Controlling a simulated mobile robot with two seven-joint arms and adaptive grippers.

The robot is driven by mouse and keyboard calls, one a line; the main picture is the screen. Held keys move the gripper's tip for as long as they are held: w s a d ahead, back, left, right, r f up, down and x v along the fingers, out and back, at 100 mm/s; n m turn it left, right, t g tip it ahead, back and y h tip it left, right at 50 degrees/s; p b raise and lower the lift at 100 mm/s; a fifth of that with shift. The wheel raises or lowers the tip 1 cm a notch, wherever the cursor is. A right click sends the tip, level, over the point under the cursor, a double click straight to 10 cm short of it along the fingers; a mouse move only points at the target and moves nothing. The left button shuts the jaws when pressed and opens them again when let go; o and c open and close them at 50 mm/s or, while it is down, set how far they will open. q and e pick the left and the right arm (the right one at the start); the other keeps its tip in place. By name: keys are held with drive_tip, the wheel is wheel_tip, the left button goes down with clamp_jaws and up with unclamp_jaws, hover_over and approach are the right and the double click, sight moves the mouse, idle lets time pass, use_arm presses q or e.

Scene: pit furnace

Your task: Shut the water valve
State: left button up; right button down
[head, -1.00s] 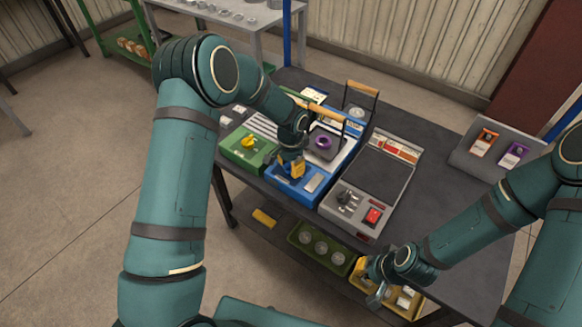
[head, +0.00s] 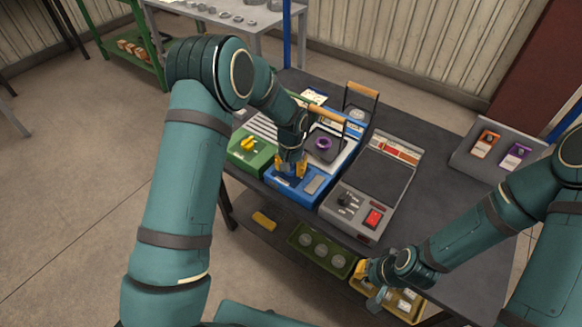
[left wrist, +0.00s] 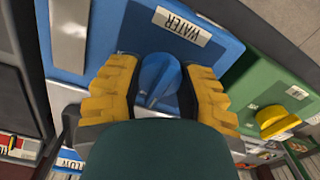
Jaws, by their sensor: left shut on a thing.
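The blue water unit (head: 298,189) sits on the dark bench in the head view. Its white WATER label (left wrist: 182,25) shows in the left wrist view. The round blue water valve knob (left wrist: 158,82) has a raised grip bar. My left gripper (head: 291,171) is at this knob, its yellow fingers on either side, shut on it. The fingers also show in the left wrist view (left wrist: 160,75). They hide most of the knob in the head view. My right gripper (head: 369,283) hangs low by the bench's front edge, away from the valve; its opening is unclear.
A green unit (head: 247,152) with a yellow knob (head: 248,143) stands left of the blue unit. A grey unit (head: 357,201) with a red switch (head: 374,218) stands right. A wooden-handled frame and purple ring are behind. Bins sit on the lower shelf.

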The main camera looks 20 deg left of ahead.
sight(291, 166)
use_arm(q)
drive_tip(key=shift+s+f, duration=0.15)
drive_tip(key=o, duration=1.2)
drive_tip(key=shift+r, duration=0.2)
drive_tip(key=shift+r, duration=0.3)
wheel_tip(291, 166, up, 11)
